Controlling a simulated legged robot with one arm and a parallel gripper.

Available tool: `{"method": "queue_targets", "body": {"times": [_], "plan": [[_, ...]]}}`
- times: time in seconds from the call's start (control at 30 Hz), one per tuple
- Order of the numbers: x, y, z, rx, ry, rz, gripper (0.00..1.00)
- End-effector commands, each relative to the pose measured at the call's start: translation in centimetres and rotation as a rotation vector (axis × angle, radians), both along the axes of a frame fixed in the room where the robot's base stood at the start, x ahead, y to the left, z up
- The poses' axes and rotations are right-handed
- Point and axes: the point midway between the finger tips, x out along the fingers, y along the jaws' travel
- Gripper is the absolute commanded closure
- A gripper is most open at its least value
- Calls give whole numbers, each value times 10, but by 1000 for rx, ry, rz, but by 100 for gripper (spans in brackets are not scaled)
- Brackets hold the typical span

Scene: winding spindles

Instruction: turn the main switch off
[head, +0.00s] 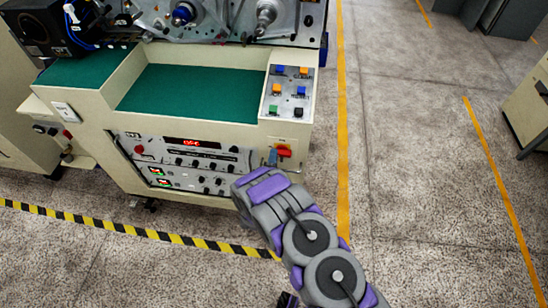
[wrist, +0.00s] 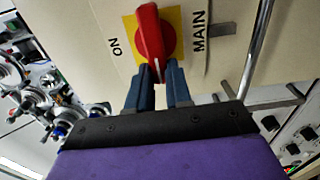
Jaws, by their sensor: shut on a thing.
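The main switch (wrist: 149,35) is a red rotary knob on a yellow plate (wrist: 174,19), with "ON" to its left and "MAIN" to its right in the wrist view. In the head view the main switch (head: 284,151) is on the right end of the machine's front. My gripper (wrist: 156,72) has its two blue fingers on either side of the knob's lower end, shut on it. A white mark shows on the knob between the fingertips. In the head view my gripper (head: 272,157) reaches the switch from below, and its contact there is too small to tell.
A control panel (head: 190,163) with a red display and several knobs lies left of the switch. A button box (head: 288,92) sits above it. Winding spindles (head: 265,14) stand at the top. Open floor (head: 420,200) lies to the right, with yellow lines.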

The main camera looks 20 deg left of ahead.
Motion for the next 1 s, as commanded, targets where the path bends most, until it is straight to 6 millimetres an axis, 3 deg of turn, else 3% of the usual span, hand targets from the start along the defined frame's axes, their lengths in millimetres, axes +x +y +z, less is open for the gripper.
{"method": "queue_targets", "body": {"times": [0.03,0.07,0.3,0.67,1.0], "plan": [[-4,6,-2,-2,3,16,100],[-4,6,-2,-2,3,16,78],[-2,3,-1,-1,3,8,55],[-9,-3,0,1,4,5,55],[-72,-13,-1,-5,5,11,55]]}}
